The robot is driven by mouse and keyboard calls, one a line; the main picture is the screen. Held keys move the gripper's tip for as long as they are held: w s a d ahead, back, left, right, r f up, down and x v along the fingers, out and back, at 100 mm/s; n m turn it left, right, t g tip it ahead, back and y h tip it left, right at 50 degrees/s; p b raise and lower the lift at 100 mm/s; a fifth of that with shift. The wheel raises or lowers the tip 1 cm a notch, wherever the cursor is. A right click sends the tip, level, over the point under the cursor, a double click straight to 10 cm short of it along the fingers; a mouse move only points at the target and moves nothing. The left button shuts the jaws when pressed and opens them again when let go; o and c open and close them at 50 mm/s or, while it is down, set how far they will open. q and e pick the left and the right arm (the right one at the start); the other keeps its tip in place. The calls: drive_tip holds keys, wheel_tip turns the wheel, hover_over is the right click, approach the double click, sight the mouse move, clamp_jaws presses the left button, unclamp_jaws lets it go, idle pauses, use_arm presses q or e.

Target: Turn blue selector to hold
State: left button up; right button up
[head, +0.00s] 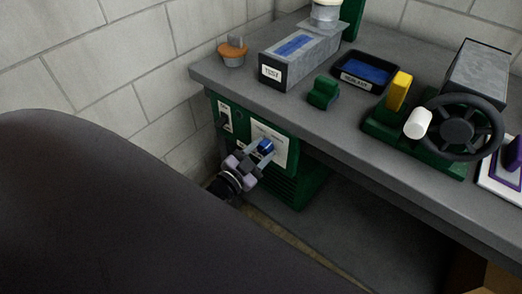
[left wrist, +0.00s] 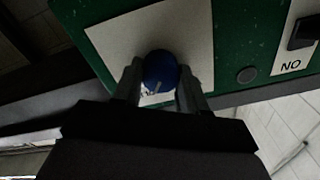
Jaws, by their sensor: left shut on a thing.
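The blue selector (head: 266,146) is a round knob on a pale label plate (head: 281,142) on the front of a green cabinet (head: 312,177) under the bench. My left gripper (head: 256,151) is at the knob. In the left wrist view the blue selector (left wrist: 159,71) sits between the two fingers of my left gripper (left wrist: 160,80), which is shut on it. A light pointer line shows on the knob's face. The plate's writing is too small or covered to read, so I cannot tell which position the knob points to. My right gripper is not in view.
A black switch (left wrist: 303,31) on a label reading "NO" is beside the plate. Above, the grey bench (head: 330,117) holds a labelled metal box (head: 300,58), a black tray (head: 363,73) and a green machine with a black handwheel (head: 461,127). A block wall (head: 120,60) is close on the left.

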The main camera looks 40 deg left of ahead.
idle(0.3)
use_arm(q)
drive_tip(key=o, duration=1.1)
drive_tip(key=shift+c, duration=0.2)
drive_tip(key=shift+s, duration=0.15)
drive_tip(key=s, duration=0.7)
drive_tip(key=shift+a, duration=0.25)
drive_tip(key=shift+f, duration=0.1)
drive_tip(key=s+d+f+n+g+h+p, duration=0.1)
drive_tip(key=s+d+f+n+g+p, duration=0.1)
drive_tip(key=s+d+g, duration=0.5)
drive_tip(key=s+d+f+n, duration=0.1)
drive_tip(key=s+d+f, duration=0.1)
drive_tip(key=s+d, duration=0.1)
drive_tip(key=shift+s+f+n+g, duration=0.4)
drive_tip(key=shift+s, duration=0.3)
